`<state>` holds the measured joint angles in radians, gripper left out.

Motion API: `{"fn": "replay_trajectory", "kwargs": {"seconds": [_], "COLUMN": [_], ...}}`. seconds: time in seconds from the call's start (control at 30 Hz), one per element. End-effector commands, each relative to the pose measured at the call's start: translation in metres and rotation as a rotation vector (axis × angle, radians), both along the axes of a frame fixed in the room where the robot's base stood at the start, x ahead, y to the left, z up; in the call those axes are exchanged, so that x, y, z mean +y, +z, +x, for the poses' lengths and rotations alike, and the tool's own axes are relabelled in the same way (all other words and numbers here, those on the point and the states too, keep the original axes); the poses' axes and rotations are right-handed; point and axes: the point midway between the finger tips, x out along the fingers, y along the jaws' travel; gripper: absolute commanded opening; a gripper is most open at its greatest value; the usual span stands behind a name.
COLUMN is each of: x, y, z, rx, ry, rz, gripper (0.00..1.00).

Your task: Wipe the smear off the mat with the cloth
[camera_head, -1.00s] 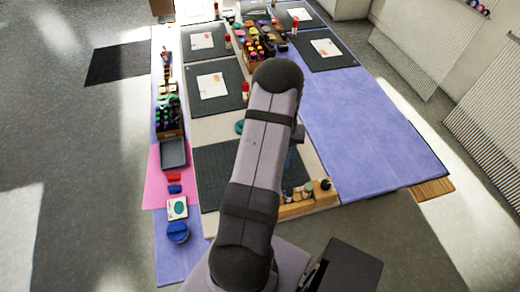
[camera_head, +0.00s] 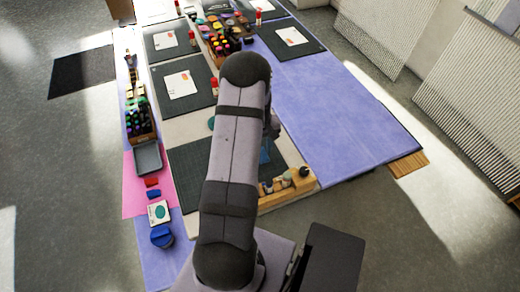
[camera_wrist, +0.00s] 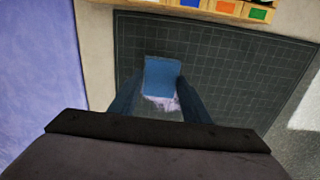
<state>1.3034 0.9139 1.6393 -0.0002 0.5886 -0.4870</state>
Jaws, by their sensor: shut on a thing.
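The dark green gridded mat (camera_wrist: 225,60) fills the middle of the wrist view. It also shows in the head view (camera_head: 188,180), partly hidden behind my arm. My gripper (camera_wrist: 160,90) is over the mat, its two fingers shut on a blue cloth (camera_wrist: 162,74). A pale lilac-white smear (camera_wrist: 165,103) lies on the mat just below the cloth in the picture, between the fingers. Part of the smear may be hidden by the cloth. I cannot tell whether the cloth touches the mat. In the head view my arm hides most of the gripper.
A wooden rack of small items (camera_head: 288,188) stands at the mat's near right edge. A grey tray (camera_head: 148,157), a white card (camera_head: 158,212) and a blue round object (camera_head: 162,236) are at the left. Bottles in a crate (camera_head: 139,120) stand further back. The purple tabletop (camera_head: 340,110) at right is clear.

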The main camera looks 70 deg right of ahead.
Motion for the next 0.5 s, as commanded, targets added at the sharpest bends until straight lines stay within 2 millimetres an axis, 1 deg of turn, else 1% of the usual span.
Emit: {"fn": "replay_trajectory", "kwargs": {"seconds": [0.03,0.2,0.33,0.5], "x": [0.0,0.0,0.0,0.0], "y": [-0.006,-0.019,-0.027,-0.031], "z": [0.0,0.0,0.0,0.0], "rx": [0.0,0.0,0.0,0.0], "ry": [0.0,-0.001,-0.001,-0.001], "rz": [0.0,0.0,0.0,0.0], "gripper": [0.22,0.22,0.22,0.22]}}
